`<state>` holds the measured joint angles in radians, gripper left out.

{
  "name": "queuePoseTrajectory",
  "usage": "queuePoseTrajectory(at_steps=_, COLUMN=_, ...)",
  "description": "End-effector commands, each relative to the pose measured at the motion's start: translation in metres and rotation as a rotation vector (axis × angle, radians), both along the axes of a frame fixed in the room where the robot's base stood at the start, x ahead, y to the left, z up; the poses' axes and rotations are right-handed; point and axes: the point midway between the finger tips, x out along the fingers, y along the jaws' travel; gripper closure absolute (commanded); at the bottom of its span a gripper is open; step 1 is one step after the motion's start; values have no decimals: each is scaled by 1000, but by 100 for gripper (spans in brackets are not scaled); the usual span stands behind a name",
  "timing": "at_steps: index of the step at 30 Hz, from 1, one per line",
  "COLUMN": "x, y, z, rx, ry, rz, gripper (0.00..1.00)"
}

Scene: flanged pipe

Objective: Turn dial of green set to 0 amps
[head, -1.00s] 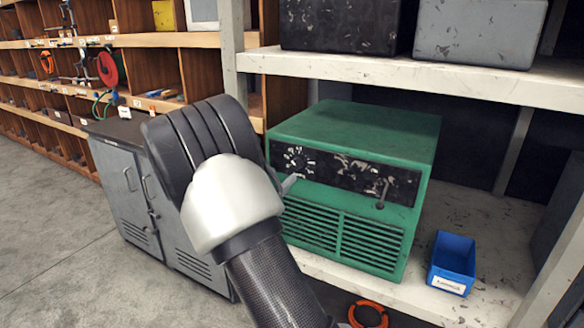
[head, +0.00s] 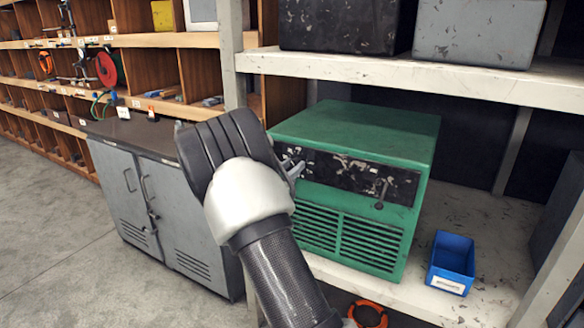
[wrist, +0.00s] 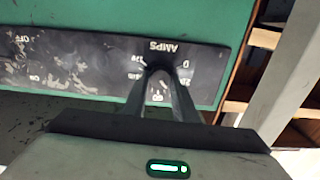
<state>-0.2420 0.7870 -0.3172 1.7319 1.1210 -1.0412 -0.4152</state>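The green set (head: 360,130) stands on the shelf, with a worn black panel (head: 345,170) across its upper front. In the wrist view the panel shows upside down, with the word AMPS and numbers around the dial (wrist: 158,72). My gripper (head: 293,168) is at the panel's left end, in front of the dial. In the wrist view my gripper (wrist: 159,78) has a gap between its fingers, and their tips are at the dial, one on each side. The tips largely hide the dial and its pointer; contact and the setting cannot be read.
A second knob (head: 381,195) is on the panel's right side. A blue bin (head: 452,262) stands on the shelf right of the set. A grey cabinet (head: 165,200) stands to the left. The upper shelf (head: 400,75) runs above the set, with a post (head: 232,50) at its left.

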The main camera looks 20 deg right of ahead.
Motion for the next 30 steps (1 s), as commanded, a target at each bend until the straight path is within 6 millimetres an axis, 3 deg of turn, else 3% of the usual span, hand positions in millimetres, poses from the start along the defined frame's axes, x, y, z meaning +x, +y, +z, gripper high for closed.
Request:
queuePoseTrajectory(at_steps=1, x=0, y=0, z=0, rx=0, ry=0, rz=-1, gripper=88)
queuePoseTrajectory(at_steps=3, x=0, y=0, z=0, rx=0, ry=0, rz=-1, gripper=97)
queuePoseTrajectory(at_steps=14, x=0, y=0, z=2, rx=-39, ry=50, rz=-1, gripper=97)
queuePoseTrajectory(at_steps=30, x=1, y=2, z=3, rx=-312, ry=402, rz=0, gripper=97)
